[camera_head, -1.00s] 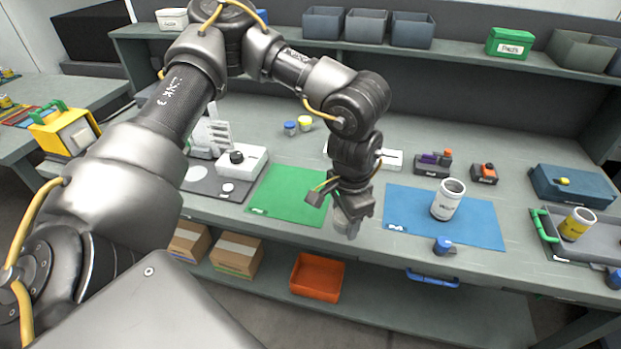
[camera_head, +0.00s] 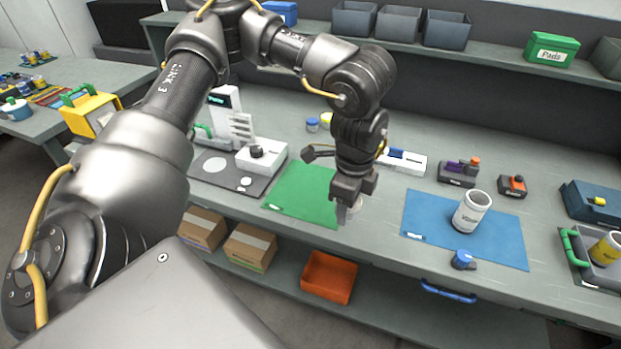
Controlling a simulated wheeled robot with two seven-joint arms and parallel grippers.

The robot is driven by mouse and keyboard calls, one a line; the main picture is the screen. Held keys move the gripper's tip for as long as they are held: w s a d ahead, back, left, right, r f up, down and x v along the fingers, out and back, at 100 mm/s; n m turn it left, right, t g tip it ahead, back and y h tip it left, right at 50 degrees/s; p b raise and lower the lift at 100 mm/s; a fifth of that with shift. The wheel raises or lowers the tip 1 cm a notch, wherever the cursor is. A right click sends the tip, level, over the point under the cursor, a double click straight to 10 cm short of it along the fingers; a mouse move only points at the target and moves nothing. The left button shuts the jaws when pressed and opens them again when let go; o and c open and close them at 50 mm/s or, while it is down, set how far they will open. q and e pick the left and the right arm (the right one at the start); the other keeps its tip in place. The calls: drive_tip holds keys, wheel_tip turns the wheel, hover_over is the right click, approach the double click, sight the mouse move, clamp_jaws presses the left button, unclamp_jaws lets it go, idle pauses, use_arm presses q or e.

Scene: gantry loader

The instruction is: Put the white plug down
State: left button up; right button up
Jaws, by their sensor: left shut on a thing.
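My left gripper (camera_head: 347,208) points down near the front edge of the bench, between the green mat (camera_head: 302,194) and the blue mat (camera_head: 495,240). It is shut on a small pale thing, the white plug (camera_head: 356,204), which is mostly hidden by the fingers. I cannot tell whether the plug touches the bench top. My right gripper is not in view.
A white canister (camera_head: 471,212) stands on the blue mat, with a blue-capped piece (camera_head: 463,260) at its front edge. A white device (camera_head: 262,155) is left of the green mat. An orange bin (camera_head: 329,277) sits on the lower shelf. The green mat is bare.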

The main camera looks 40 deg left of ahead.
sight(322, 193)
use_arm(q)
drive_tip(key=m, duration=0.2)
drive_tip(key=r+m, duration=0.1)
drive_tip(key=m, duration=0.1)
drive_tip(key=a+m, duration=0.1)
drive_tip(key=m, duration=0.1)
drive_tip(key=shift+s+r, duration=0.15)
drive_tip(key=shift+r, duration=0.1)
drive_tip(key=m, duration=0.2)
drive_tip(key=r+m, duration=0.1)
drive_tip(key=m, duration=0.2)
drive_tip(key=shift+s+a+r+m, duration=0.2)
drive_tip(key=shift+s+a+m, duration=0.1)
drive_tip(key=shift+a, duration=0.1)
drive_tip(key=m, duration=0.2)
drive_tip(key=a+r+m, duration=0.1)
drive_tip(key=m, duration=0.5)
drive_tip(key=shift+s+a+r, duration=0.2)
drive_tip(key=shift+s+r, duration=0.15)
drive_tip(key=shift+r, duration=0.05)
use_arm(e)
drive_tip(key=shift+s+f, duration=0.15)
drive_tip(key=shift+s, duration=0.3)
